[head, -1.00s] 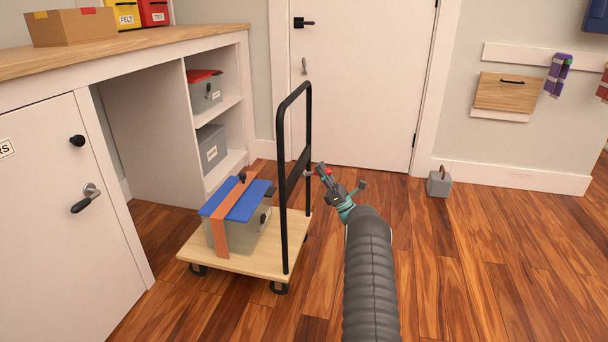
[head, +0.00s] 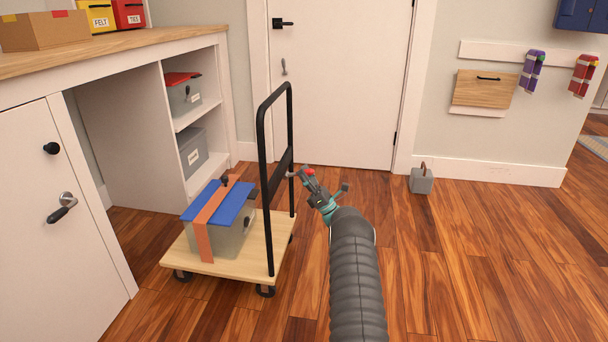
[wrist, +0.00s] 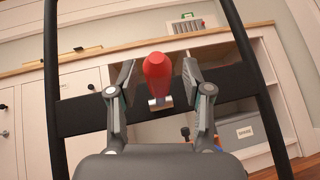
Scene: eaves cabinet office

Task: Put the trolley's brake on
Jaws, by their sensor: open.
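The trolley (head: 228,262) is a flat wooden platform on black castors with a tall black handle frame. A lever with a red grip (wrist: 158,75) stands at the frame's dark crossbar (wrist: 85,115) in the wrist view. My gripper (wrist: 158,66) is open, one finger on each side of the red grip as seen from the wrist. I cannot tell whether either finger touches it. In the head view my gripper (head: 307,178) is just right of the handle frame.
A grey box with a blue lid and orange strap (head: 232,237) sits on the platform. A cabinet with a wooden worktop (head: 140,47) stands left. A grey weight (head: 421,181) is on the floor by the wall. The floor to the right is clear.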

